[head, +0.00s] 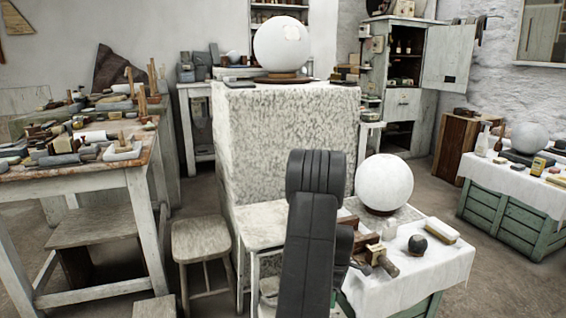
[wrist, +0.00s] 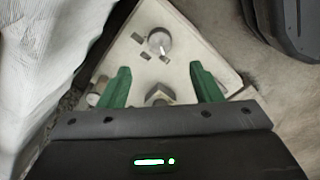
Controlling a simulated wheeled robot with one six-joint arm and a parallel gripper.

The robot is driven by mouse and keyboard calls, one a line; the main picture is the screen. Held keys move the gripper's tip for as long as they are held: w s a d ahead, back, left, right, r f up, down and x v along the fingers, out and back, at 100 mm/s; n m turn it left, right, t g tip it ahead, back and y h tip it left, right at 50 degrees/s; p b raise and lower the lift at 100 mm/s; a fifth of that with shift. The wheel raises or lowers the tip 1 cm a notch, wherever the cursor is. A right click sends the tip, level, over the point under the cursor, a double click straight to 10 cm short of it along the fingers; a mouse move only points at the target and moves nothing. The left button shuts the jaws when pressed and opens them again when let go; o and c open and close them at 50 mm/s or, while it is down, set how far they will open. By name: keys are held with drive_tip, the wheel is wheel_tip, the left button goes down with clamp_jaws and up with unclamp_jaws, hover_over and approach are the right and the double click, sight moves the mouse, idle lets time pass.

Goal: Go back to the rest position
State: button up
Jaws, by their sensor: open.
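My gripper (wrist: 162,84) shows in the wrist view with its two green fingers apart and nothing between them. It points down over a pale flat board (wrist: 192,48), with open space below the fingertips. In the head view my dark arm rises in the front centre, and my gripper's fingers cannot be made out there.
Another sphere (head: 282,45) tops the tall plaster block (head: 285,130). A stool (head: 203,240) and a cluttered workbench (head: 80,178) stand left.

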wheel_tip(320, 180, down, 11)
drive_tip(key=shift+r+b, duration=0.1)
drive_tip(key=shift+b, duration=1.05)
drive_tip(key=shift+r+m, duration=0.3)
drive_tip(key=shift+m, duration=0.4)
drive_tip(key=m, duration=0.8)
drive_tip(key=shift+m+p, duration=0.3)
drive_tip(key=shift+p, duration=0.1)
drive_tip(key=m, duration=0.5)
drive_tip(key=m+p, duration=0.1)
drive_tip(key=m, duration=0.4)
drive_tip(key=shift+m, duration=0.3)
